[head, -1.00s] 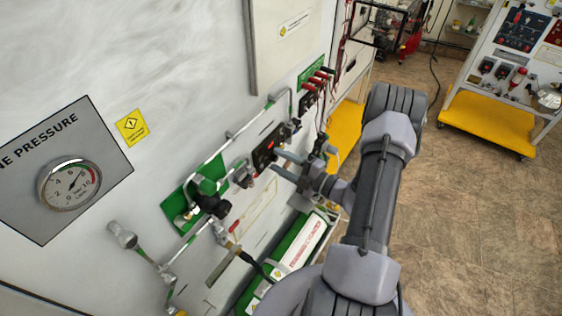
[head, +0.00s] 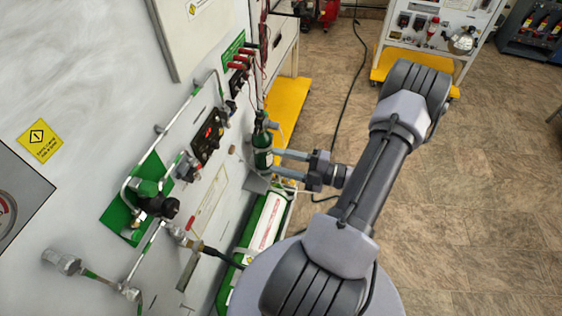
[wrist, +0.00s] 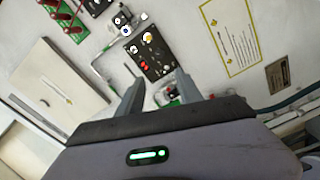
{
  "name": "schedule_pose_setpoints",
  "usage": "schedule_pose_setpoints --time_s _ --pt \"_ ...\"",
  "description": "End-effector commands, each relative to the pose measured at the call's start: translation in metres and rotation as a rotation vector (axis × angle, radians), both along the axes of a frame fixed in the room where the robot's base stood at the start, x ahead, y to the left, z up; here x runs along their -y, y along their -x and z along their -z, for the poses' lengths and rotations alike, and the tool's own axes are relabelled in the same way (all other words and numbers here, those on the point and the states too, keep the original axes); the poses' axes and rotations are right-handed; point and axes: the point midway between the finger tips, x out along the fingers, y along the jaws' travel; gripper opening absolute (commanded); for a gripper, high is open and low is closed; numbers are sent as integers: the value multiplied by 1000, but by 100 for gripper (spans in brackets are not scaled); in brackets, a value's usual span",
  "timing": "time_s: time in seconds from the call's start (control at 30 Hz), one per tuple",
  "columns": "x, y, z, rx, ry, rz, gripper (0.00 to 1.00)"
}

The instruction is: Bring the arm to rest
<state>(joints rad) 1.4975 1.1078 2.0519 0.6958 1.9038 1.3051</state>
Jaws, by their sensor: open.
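My arm reaches up and over from the bottom of the head view, with my gripper (head: 292,162) pointing left toward the trainer panel (head: 75,95). My gripper is open, its two fingers apart with nothing between them. In the wrist view my gripper (wrist: 158,95) shows both fingers spread in front of the panel, with a black control box (wrist: 150,52) beyond them. In the head view the left fingertips lie close to a small dark green cylinder (head: 262,150); I cannot tell whether they touch it.
A larger green and white cylinder (head: 262,232) lies low along the panel. A green regulator with a black knob (head: 150,198) and metal pipes stick out from it. A yellow-based cart (head: 415,68) stands behind. The tiled floor (head: 475,200) to the right is clear.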

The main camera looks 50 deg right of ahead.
Motion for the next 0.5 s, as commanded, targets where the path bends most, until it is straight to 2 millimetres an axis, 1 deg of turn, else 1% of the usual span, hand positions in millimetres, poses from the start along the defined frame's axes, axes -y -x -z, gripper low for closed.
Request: schedule_pose_setpoints --time_s 0.37,0.43,0.47,0.5 --pt "0 0 0 0 1 -1 43" --pt "-7 -6 0 2 48 -42 43" --pt "-14 -11 0 5 101 -86 43" --pt "-30 -21 -1 16 207 -174 43"
